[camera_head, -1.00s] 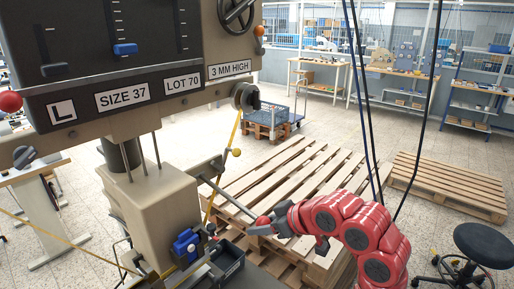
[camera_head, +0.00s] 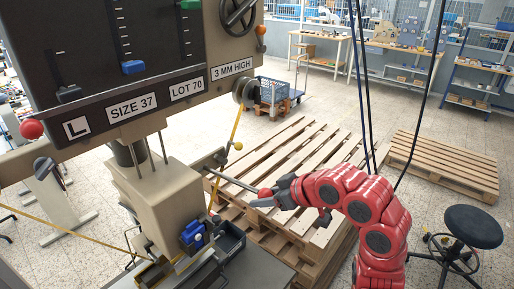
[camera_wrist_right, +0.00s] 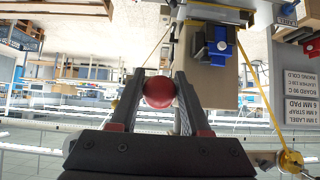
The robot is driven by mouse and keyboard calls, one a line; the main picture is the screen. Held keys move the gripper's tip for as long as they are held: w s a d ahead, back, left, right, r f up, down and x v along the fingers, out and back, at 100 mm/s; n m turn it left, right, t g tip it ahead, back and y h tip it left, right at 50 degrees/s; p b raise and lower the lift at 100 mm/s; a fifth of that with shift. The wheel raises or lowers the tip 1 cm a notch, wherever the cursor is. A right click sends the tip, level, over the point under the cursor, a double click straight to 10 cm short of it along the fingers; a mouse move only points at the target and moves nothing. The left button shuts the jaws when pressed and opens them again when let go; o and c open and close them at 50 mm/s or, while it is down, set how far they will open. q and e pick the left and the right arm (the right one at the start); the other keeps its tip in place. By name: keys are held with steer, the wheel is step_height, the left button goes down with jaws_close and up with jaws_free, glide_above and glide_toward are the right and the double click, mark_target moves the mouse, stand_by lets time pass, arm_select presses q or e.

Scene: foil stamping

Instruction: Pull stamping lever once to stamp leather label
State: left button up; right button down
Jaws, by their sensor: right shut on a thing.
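The stamping press (camera_head: 165,200) fills the left of the head view, with a beige head block below its dark panel. Its lever (camera_head: 232,181) is a thin metal rod that runs from the press to the right and slightly down. My right gripper (camera_head: 268,194) is at the outer end of the lever. In the right wrist view, the lever's red knob (camera_wrist_right: 159,92) sits between the two fingers of my right gripper (camera_wrist_right: 159,80), which are shut on it. I cannot make out the leather label. My left gripper is not in view.
Wooden pallets (camera_head: 300,160) are stacked behind the lever, and another pallet (camera_head: 440,165) lies to the right. A black stool (camera_head: 473,226) stands at the lower right. A blue clamp (camera_head: 193,233) and a dark bin (camera_head: 229,238) are beside the press head block. Black cables hang at centre right.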

mark_target(264, 189)
steer(key=r+p, duration=0.1)
steer(key=r, duration=0.1)
steer(key=r+p, duration=0.2)
steer(key=shift+w+a+r, duration=0.15)
steer(key=shift+w+r, duration=0.05)
steer(key=shift+r, duration=0.2)
steer(key=shift+w+a+r, duration=0.15)
steer(key=shift+a+r, duration=0.1)
steer(key=shift+r, duration=0.45)
steer(key=shift+w+a+r, duration=0.2)
steer(key=shift+r, duration=0.55)
steer(key=shift+w+a+r, duration=0.15)
steer(key=shift+a+r, duration=0.1)
steer(key=shift+r, duration=0.45)
steer(key=r, duration=0.1)
steer(key=a+r, duration=0.1)
steer(key=w+r, duration=0.1)
steer(key=shift+a+r, duration=0.1)
steer(key=shift+a, duration=0.05)
steer(key=c, duration=0.8)
jaws_free()
steer(key=o, duration=0.5)
steer(key=shift+a, duration=0.15)
steer(key=shift+w, duration=0.1)
